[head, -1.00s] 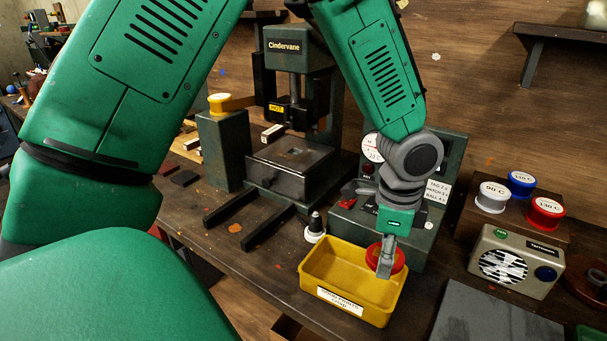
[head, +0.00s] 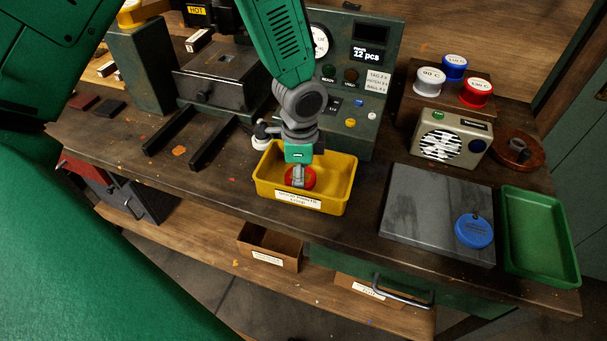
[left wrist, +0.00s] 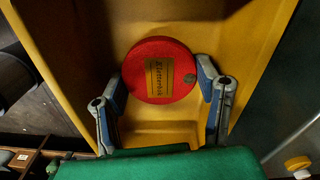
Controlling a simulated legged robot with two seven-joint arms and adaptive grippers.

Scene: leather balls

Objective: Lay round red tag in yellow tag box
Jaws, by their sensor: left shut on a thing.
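The round red tag (head: 309,179) is in my left gripper (head: 299,184), inside the yellow tag box (head: 338,190) and towards its near left side. In the left wrist view the red tag (left wrist: 159,72) faces the camera with a tan printed label and a small dark spot. The fingers of my left gripper (left wrist: 162,82) are on either side of it, and the box (left wrist: 238,40) surrounds them. I cannot tell whether the tag touches the box floor. My right gripper is not in view.
A grey slab (head: 425,205) with a blue round tag (head: 474,231) and a green tray (head: 540,240) lie to the right. A green control console (head: 370,90) stands behind the box. A radio-like device (head: 451,137) and several colored spools sit behind the slab.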

